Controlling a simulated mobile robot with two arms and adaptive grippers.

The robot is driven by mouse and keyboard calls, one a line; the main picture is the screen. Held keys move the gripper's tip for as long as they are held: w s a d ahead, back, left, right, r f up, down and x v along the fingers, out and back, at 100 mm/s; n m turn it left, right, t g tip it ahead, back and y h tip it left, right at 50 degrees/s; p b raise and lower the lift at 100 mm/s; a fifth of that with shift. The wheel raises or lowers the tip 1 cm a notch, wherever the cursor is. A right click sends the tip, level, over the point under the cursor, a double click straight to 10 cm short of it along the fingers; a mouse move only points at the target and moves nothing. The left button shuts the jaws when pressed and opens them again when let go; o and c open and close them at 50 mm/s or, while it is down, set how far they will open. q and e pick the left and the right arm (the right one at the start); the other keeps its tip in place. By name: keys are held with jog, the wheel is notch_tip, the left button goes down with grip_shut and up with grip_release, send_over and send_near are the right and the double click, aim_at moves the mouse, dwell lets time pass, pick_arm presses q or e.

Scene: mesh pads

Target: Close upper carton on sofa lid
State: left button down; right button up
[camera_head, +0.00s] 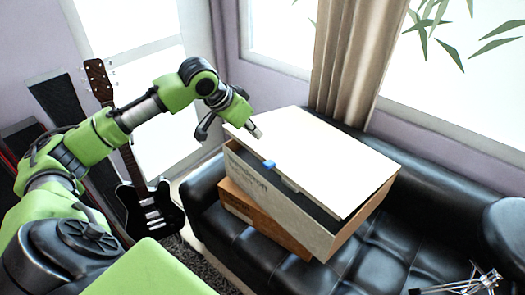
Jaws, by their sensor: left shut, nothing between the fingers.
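The upper carton (262,190) is a pale box with printing on its front side. It sits on a brown carton (250,216) on the black sofa. Its white lid (320,155) lies over the top, slightly raised, with a dark gap along the front edge.
The black sofa (355,262) has free seat room right of the cartons. A black guitar (150,208) stands left of the sofa. A beige curtain (352,60) hangs behind the cartons, beside windows. Leaves (440,20) show at the top right.

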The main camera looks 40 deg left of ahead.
pick_arm(q)
jog(key=p, duration=0.2)
send_over(271, 162)
jog(key=s, duration=0.2)
jog(key=f, duration=0.8)
jog(key=shift+w+f, duration=0.25)
jog(key=shift+f, duration=0.05)
jog(key=f, duration=0.2)
jog(key=shift+s+a+f+p, duration=0.15)
jog(key=shift+s+f+p, duration=0.15)
jog(key=shift+p, duration=0.1)
jog(key=shift+s+f, duration=0.15)
jog(key=shift+f, duration=0.6)
jog(key=shift+f, duration=0.1)
